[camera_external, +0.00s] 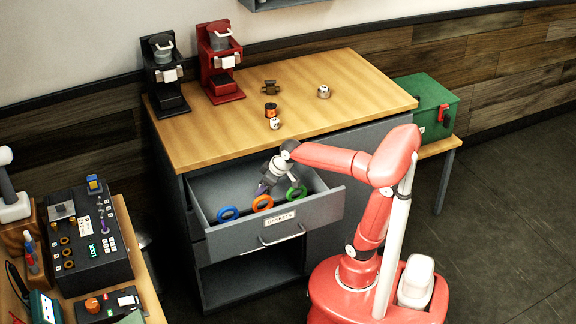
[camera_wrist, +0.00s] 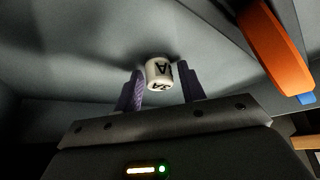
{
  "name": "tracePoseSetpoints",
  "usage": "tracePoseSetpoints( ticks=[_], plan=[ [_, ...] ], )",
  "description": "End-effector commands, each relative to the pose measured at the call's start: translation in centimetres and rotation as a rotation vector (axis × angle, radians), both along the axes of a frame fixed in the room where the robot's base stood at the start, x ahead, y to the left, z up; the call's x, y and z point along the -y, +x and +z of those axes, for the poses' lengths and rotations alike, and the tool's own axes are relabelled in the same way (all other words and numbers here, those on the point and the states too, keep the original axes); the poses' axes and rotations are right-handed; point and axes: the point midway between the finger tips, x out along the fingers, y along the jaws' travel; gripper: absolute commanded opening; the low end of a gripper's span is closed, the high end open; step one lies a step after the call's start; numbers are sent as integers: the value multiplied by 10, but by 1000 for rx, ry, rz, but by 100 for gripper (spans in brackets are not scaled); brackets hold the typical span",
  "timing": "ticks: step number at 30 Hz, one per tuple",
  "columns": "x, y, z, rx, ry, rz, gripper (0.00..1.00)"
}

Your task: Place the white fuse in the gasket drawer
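The gasket drawer (camera_external: 313,211), grey with a label reading GASKETS, is pulled out under the wooden counter. My gripper (camera_external: 264,187) reaches down inside it, behind the coloured rings. In the wrist view, a small white fuse (camera_wrist: 159,71) with dark lettering is inside the drawer, between the purple fingertips of my gripper (camera_wrist: 161,82). Gaps show on both sides of the fuse, so the fingers look open and apart from it. The fuse appears to rest on the drawer floor. It is hidden in the external view.
Blue (camera_external: 228,213), orange (camera_external: 262,203) and green (camera_external: 296,192) rings lie near the drawer front. On the counter (camera_external: 210,138) are a black brewer (camera_external: 168,90), a red brewer (camera_external: 220,75), an orange-black spool (camera_external: 271,109) and a small white piece (camera_external: 274,123). A green box (camera_external: 425,105) stands right.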

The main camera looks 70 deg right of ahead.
Motion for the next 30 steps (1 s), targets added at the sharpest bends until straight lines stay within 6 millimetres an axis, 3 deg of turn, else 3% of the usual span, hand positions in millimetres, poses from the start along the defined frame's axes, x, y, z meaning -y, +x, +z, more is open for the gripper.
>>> tracePoseSetpoints(
  ticks=[9,14,24,30],
  plan=[
    [0,0,0,-1,0,0,48],
    [0,-3,10,2,-1,0,48],
    [-1,-38,72,4,-1,3,48],
    [0,-54,98,1,0,1,48]
  ],
)
